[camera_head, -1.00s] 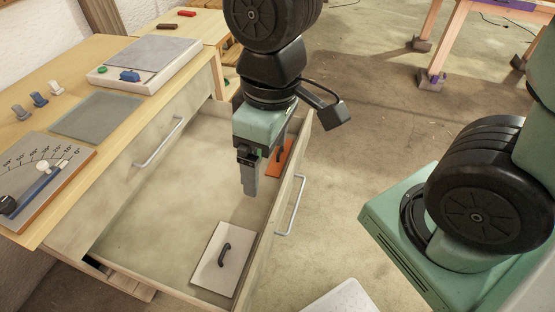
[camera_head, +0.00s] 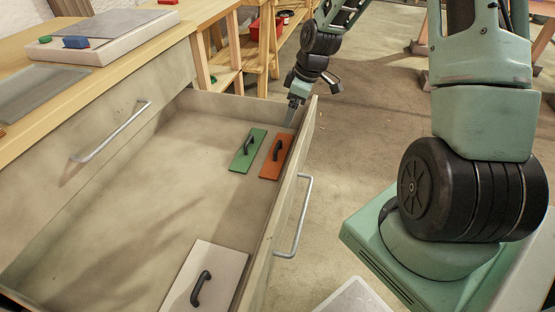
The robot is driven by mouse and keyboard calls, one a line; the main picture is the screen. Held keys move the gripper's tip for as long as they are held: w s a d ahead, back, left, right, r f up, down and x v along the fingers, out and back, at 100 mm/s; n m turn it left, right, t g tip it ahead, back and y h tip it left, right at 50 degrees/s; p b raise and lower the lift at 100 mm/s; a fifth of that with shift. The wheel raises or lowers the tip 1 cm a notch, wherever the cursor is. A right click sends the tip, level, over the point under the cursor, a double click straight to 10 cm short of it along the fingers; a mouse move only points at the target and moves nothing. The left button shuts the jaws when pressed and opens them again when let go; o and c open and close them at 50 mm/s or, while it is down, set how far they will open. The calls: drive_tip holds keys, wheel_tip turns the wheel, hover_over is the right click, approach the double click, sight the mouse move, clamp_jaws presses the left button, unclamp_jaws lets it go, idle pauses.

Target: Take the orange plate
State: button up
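The orange plate (camera_head: 268,171) lies flat in the open drawer, near its far right corner, against the right-hand front panel. It has a black arched handle (camera_head: 277,149) on top. My gripper (camera_head: 291,116) is beyond the orange plate, at the far right corner of the drawer, its fingers pointing down. It is apart from the handle and small in view. I cannot tell whether the fingers are open or shut, and no plate shows in them.
A green plate (camera_head: 238,165) with a black handle lies close to the left of the orange one. A white plate (camera_head: 217,262) with a handle lies nearer. The drawer's front panel (camera_head: 283,205) bounds the right side. The drawer floor at left is bare.

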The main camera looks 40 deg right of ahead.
sight(279, 145)
drive_tip(key=b+x, duration=0.2)
drive_tip(key=x, duration=0.6)
drive_tip(key=b+x, duration=0.2)
drive_tip(key=x, duration=0.5)
drive_tip(key=shift+s+f, duration=0.15)
drive_tip(key=shift+f, duration=0.3)
drive_tip(key=shift+r, duration=0.1)
drive_tip(key=c, duration=1.1)
